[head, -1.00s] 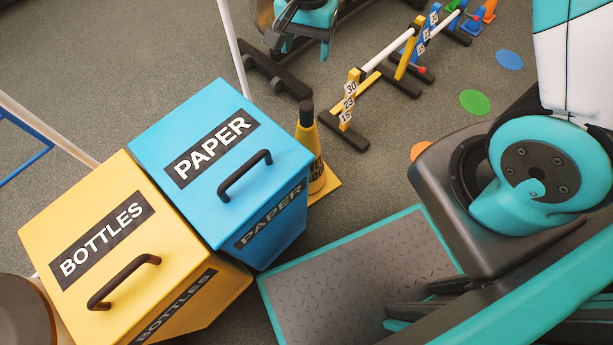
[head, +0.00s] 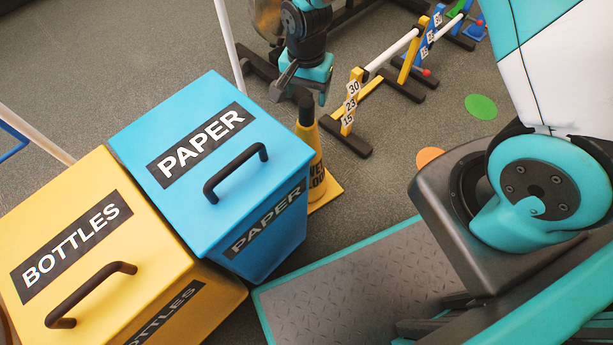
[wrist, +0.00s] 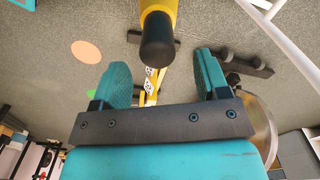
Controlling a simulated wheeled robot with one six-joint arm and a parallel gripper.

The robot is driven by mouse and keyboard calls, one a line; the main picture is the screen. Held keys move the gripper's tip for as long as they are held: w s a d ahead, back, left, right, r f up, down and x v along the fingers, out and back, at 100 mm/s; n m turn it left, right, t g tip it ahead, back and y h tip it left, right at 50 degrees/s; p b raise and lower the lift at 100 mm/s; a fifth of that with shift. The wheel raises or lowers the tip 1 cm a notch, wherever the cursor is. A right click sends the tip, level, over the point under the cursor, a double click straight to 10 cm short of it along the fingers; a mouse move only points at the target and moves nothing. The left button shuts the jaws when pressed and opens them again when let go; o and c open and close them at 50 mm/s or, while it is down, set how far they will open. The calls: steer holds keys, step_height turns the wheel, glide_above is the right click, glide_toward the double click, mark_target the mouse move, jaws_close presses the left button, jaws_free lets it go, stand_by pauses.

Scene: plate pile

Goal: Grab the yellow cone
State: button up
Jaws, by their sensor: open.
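The yellow cone (head: 317,165) has a black top and a square yellow base, and stands upright on the floor just right of the blue bin. Part of it is hidden behind the bin. In the wrist view the cone's black top (wrist: 157,42) points towards me, between and beyond my fingertips. My gripper (head: 303,88) is open and empty, with its fingers close to the cone's top in the head view. In the wrist view the two teal fingers of my gripper (wrist: 162,70) are spread wide on either side of the cone's line.
A blue PAPER bin (head: 225,130) and a yellow BOTTLES bin (head: 100,250) stand left of the cone. A small hurdle (head: 352,110) with number cards stands right behind it. Orange (head: 430,157) and green (head: 481,107) discs lie on the open floor at right. A white pole (head: 228,40) rises behind the blue bin.

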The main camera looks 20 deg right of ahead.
mark_target(306, 101)
steer(key=f+b, duration=0.1)
steer(key=f, duration=0.1)
steer(key=f+b, duration=0.1)
steer(key=f, duration=0.1)
steer(key=shift+s+a+f, duration=0.1)
steer(key=shift+s+f, duration=0.1)
steer(key=shift+f, duration=0.1)
steer(key=shift+r, duration=0.1)
jaws_close()
